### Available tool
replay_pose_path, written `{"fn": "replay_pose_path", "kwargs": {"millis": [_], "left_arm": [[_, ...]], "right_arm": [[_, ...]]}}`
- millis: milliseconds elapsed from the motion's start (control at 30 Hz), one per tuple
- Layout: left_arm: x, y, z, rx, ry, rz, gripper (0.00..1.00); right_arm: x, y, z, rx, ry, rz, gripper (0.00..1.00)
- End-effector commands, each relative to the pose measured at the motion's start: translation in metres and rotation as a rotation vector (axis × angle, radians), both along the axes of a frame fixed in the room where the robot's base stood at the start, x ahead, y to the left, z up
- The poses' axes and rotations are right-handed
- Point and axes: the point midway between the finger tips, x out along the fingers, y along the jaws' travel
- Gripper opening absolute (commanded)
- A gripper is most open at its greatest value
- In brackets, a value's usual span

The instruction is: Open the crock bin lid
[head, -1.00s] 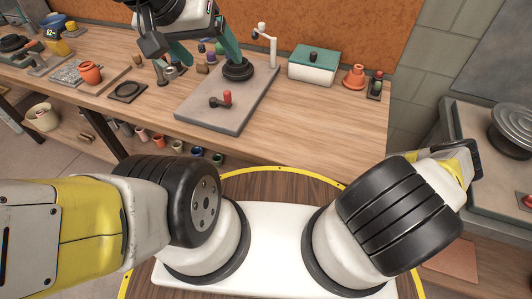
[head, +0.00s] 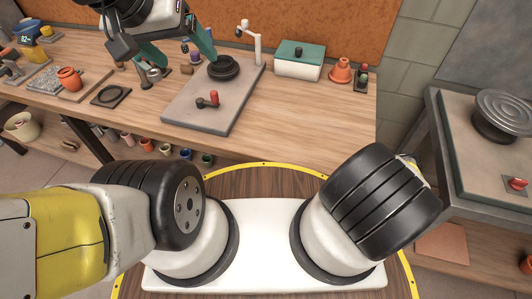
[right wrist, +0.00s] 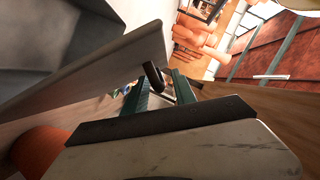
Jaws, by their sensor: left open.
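A white box (head: 297,69) with a green lid (head: 303,54) and a dark knob stands at the back right of the wooden bench. It is the only lidded bin I make out, and its lid is shut. My left gripper (head: 180,55) is open and empty above the bench, well left of the box, with its green fingers spread near a dark round disc. My right gripper is out of the head view. The right wrist view shows green finger parts (right wrist: 160,95) beyond the wrist housing; whether they hold anything is unclear.
A grey board (head: 205,115) carries the dark disc (head: 223,68) and a red-knobbed part. A white post (head: 256,45) stands left of the box; an orange stacked pot (head: 341,70) is right of it. A grey side table (head: 470,165) stands at right.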

Motion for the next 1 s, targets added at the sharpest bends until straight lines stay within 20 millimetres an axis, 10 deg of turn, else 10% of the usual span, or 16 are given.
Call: {"fn": "replay_pose_path", "kwargs": {"millis": [200, 367, 1000], "left_arm": [[0.0, 0.0, 0.0, 0.0, 0.0, 0.0, 0.81], [0.0, 0.0, 0.0, 0.0, 0.0, 0.0, 0.81], [0.0, 0.0, 0.0, 0.0, 0.0, 0.0, 0.81]], "right_arm": [[0.0001, 0.0002, -0.0001, 0.0, 0.0, 0.0, 0.31], [-0.0001, 0.0001, -0.0001, 0.0, 0.0, 0.0, 0.0], [-0.0002, -0.0002, -0.0001, -0.001, 0.001, 0.001, 0.0]]}}
